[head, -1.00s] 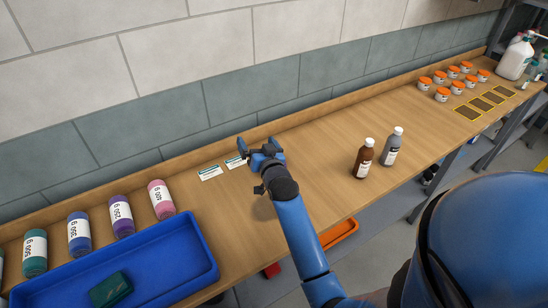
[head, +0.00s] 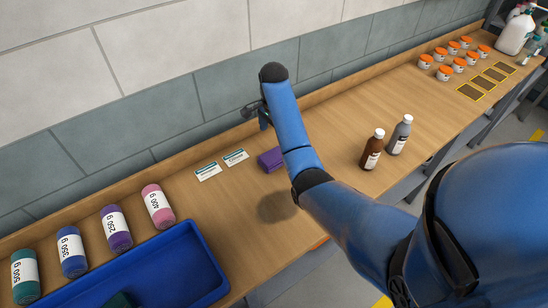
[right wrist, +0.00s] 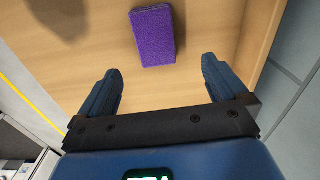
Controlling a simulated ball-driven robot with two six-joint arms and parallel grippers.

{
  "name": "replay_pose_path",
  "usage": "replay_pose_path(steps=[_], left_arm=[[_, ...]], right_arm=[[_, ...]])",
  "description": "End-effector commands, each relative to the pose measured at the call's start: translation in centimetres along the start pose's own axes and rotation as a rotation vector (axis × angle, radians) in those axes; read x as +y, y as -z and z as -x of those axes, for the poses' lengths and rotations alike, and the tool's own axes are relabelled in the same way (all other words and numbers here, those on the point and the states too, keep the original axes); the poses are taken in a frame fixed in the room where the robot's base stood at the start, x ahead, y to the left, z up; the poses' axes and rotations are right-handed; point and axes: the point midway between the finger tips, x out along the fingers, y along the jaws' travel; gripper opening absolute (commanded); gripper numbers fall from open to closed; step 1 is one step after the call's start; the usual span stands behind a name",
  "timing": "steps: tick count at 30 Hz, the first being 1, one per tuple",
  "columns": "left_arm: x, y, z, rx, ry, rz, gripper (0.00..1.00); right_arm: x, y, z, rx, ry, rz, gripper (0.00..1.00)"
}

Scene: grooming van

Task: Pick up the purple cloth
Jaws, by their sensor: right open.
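The purple cloth (head: 270,159) is a small folded block lying on the wooden bench, partly hidden by my right arm in the head view. In the right wrist view the cloth (right wrist: 153,36) lies whole, beyond the fingertips and roughly centred between them. My right gripper (head: 257,113) is raised above the bench near the wall, behind the cloth. In the right wrist view the right gripper (right wrist: 160,78) has its fingers wide apart with nothing between them. My left gripper is not in view.
Two white cards (head: 207,171) lie left of the cloth. A blue tray (head: 205,262) holding a dark green cloth (head: 121,300) and several labelled weights stand at the left. Brown (head: 372,150) and grey (head: 399,135) bottles stand to the right. A wooden ledge (head: 180,157) runs along the wall.

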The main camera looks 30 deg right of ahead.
Motion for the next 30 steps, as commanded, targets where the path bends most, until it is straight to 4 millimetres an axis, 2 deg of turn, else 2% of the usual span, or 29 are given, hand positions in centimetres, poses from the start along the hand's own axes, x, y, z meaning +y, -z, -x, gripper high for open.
replay_pose_path(steps=[10, 12, 23, 30], left_arm=[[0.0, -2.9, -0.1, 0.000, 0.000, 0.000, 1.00], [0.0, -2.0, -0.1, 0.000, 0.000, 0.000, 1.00], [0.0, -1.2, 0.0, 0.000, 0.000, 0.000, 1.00], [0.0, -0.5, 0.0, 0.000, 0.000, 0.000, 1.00]], right_arm=[[0.1, -0.1, -3.5, -0.001, -0.002, -0.024, 1.00], [0.2, -0.1, -3.9, -0.002, -0.005, -0.023, 1.00], [0.5, -0.3, -6.7, -0.001, -0.004, -0.022, 1.00], [0.9, -0.5, -9.7, -0.001, -0.003, -0.022, 1.00]])
